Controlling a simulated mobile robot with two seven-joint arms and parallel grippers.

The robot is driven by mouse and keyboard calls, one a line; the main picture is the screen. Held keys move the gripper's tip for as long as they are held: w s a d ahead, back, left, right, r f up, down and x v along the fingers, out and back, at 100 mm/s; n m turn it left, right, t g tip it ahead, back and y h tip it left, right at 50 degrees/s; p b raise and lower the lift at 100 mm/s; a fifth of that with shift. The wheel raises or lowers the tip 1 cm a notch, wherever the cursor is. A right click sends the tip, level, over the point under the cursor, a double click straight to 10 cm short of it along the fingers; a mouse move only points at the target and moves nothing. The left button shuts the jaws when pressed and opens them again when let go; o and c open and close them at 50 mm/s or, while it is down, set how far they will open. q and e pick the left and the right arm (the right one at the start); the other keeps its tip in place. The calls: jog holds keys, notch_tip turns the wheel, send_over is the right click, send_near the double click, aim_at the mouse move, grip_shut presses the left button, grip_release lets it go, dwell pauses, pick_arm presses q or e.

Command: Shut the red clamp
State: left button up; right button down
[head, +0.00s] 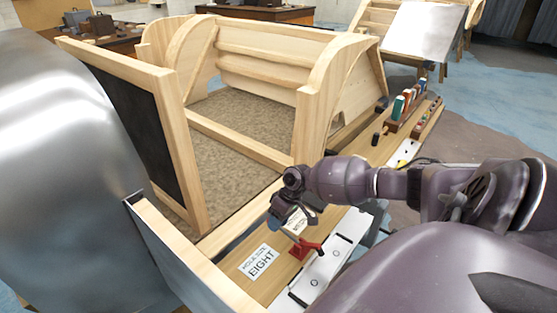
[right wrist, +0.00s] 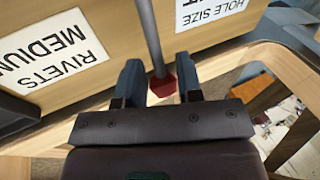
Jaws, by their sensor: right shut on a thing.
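The red clamp (head: 303,248) sits at the front edge of the wooden bench, beside a pale metal plate (head: 328,266). My right gripper (head: 292,215) is just above and left of the clamp in the head view. In the right wrist view my right gripper (right wrist: 160,80) has its two blue-grey fingers on either side of a red knob (right wrist: 163,84) at the end of a grey rod (right wrist: 149,35); I take this as part of the clamp. The gripper is shut on it. The fingers partly hide the clamp's handle. My left gripper is not in view.
Racks of coloured items (head: 398,107) stand at the far right of the bench. A RIVETS MEDIUM label (right wrist: 50,55) shows near the fingers.

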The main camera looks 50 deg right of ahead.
jog(key=shift+s+r+t+p, duration=0.45)
jog(key=shift+r+t+p, duration=0.25)
jog(key=shift+r+t, duration=0.1)
jog(key=shift+s+d+r+n+t, duration=0.1)
jog(key=shift+s+r+n+t, duration=0.15)
jog(key=shift+t, duration=0.25)
jog(key=shift+s+r+t+p, duration=0.3)
jog(key=shift+r+t+p, duration=0.1)
jog(key=shift+t, duration=0.2)
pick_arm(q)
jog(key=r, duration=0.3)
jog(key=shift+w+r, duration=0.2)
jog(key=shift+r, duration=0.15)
pick_arm(e)
jog(key=shift+s+d+r+n+t+y, duration=0.1)
jog(key=shift+s+r+n+t+y, duration=0.25)
jog(key=shift+s+r+t, duration=0.45)
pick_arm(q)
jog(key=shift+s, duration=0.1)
pick_arm(e)
jog(key=shift+s, duration=0.1)
jog(key=c, duration=0.9)
grip_release()
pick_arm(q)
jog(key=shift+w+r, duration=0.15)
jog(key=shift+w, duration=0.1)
pick_arm(e)
jog(key=shift+o, duration=0.6)
